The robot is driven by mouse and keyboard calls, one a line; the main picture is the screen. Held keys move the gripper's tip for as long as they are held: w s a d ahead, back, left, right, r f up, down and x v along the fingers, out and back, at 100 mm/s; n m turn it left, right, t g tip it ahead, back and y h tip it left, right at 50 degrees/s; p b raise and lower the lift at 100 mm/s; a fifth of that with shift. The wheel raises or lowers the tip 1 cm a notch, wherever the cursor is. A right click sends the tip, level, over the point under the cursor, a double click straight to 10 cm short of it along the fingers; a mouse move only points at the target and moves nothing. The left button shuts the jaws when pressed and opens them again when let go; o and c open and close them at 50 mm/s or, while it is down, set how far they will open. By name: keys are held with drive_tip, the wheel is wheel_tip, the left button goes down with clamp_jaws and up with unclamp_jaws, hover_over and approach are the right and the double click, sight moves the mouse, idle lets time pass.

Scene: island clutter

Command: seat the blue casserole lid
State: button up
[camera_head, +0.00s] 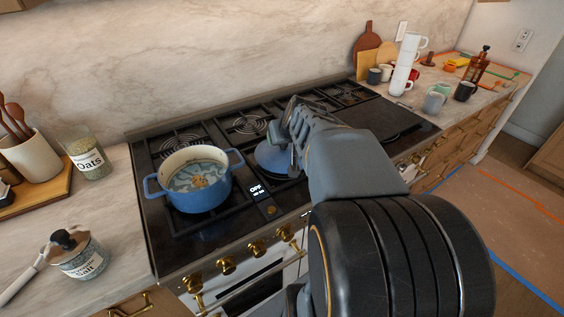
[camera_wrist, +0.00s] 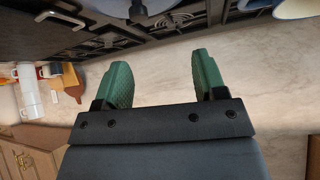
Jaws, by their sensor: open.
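The blue casserole (camera_head: 203,196) stands uncovered on the left front of the stove, with pale liquid and some brown pieces inside. Its blue lid (camera_head: 272,160) is on the stove grates just right of it, apart from the pot and partly hidden by my arm. My gripper (camera_head: 280,130) is at the lid, over its upper part. In the wrist view my gripper (camera_wrist: 168,75) shows two green fingers spread apart with nothing between them. A blue rounded edge (camera_wrist: 293,9) shows at the top right there. Exact contact with the lid cannot be told.
A salt jar (camera_head: 80,257), an oats jar (camera_head: 88,160) and a utensil crock (camera_head: 32,160) stand on the left counter. Stacked white cups (camera_head: 405,65), several mugs and a brown bottle (camera_head: 478,65) crowd the right counter. The stone backsplash (camera_head: 200,60) rises behind the stove.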

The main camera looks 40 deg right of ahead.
sight(284, 149)
drive_tip(key=shift+h, duration=0.3)
drive_tip(key=w+d+f, duration=0.2)
drive_tip(key=f, duration=0.1)
drive_tip(key=w+d+f, duration=0.3)
drive_tip(key=shift+w+d, duration=0.1)
drive_tip(key=shift+x, duration=3.2)
drive_tip(key=shift+c, duration=0.2)
drive_tip(key=c, duration=1)
drive_tip(key=shift+c, duration=0.5)
drive_tip(key=shift+r, duration=0.1)
